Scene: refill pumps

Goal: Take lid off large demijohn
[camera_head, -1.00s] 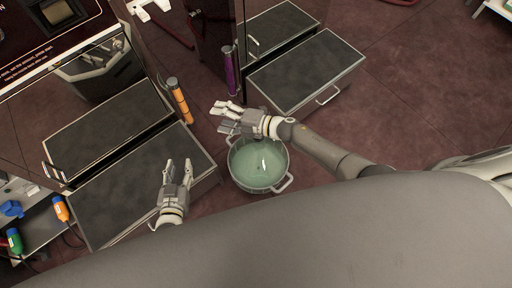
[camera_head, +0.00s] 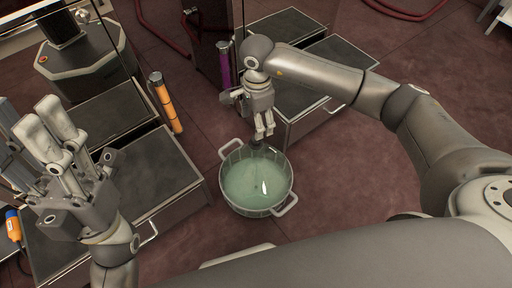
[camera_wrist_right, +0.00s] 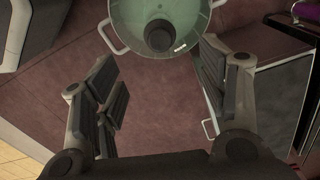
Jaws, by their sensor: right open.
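The large demijohn (camera_head: 250,186) is a wide green-tinted vessel with two side handles, standing on the floor at the middle of the head view. It also shows at the top of the right wrist view (camera_wrist_right: 190,14). Its round dark lid (camera_wrist_right: 158,37) shows there, beyond my open fingers and apart from them. My right gripper (camera_head: 265,134) is open, pointing down over the back rim of the demijohn and largely hiding the lid in the head view. My left gripper (camera_head: 50,120) is raised at the left, its fingers apart and empty, away from the demijohn.
Dark-topped cabinets (camera_head: 150,178) stand left of the demijohn, and another low unit (camera_head: 310,100) stands behind right. An orange cylinder (camera_head: 166,102) and a purple cylinder (camera_head: 224,66) stand nearby. The red-brown floor to the right is open.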

